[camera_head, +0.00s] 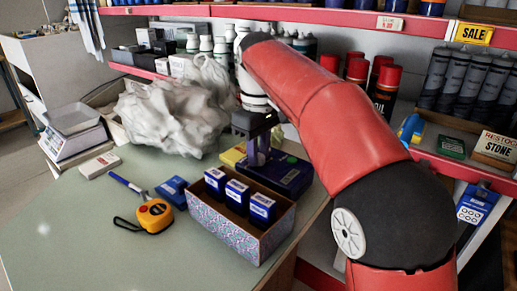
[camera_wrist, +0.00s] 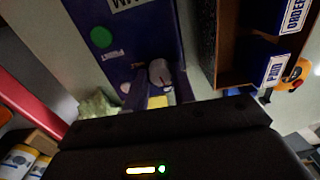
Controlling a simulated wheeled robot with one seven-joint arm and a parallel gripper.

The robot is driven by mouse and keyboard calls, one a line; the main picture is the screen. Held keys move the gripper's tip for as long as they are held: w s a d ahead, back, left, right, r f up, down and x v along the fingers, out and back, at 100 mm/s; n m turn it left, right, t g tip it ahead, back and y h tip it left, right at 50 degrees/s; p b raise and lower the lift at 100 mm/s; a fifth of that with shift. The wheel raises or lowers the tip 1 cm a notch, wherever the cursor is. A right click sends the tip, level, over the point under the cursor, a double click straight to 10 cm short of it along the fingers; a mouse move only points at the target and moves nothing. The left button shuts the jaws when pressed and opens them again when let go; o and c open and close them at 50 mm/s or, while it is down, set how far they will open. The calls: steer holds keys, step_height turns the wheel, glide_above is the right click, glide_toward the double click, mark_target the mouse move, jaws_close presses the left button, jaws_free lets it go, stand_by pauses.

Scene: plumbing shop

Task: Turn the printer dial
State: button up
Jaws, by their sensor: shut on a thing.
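The printer (camera_head: 288,180) is a flat dark blue box on the table, with a green button on top. It also shows in the wrist view (camera_wrist: 125,65), with a green round button and white lettering. Its dial (camera_wrist: 160,72) is a small grey round knob on the top face. My gripper (camera_head: 258,158) reaches down onto the printer from above. In the wrist view its fingers (camera_wrist: 163,84) stand on either side of the dial and are shut on it. In the head view the dial is hidden by my gripper.
A patterned open box (camera_head: 222,234) with blue cartons stands close in front of the printer. A crumpled white bag (camera_head: 175,115) lies behind to the left. A yellow tape measure (camera_head: 155,215) and a scale (camera_head: 72,132) are further left. Red shelves (camera_head: 320,15) hold bottles behind. The front left table is clear.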

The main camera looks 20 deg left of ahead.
mark_target(260, 156)
steer(key=shift+m, duration=1.1)
steer(key=o, duration=1)
step_height(260, 156, up, 7)
steer(key=shift+w+f, duration=0.1)
steer(key=shift+f, duration=0.05)
steer(key=shift+r, duration=0.5)
steer(key=shift+d, duration=0.1)
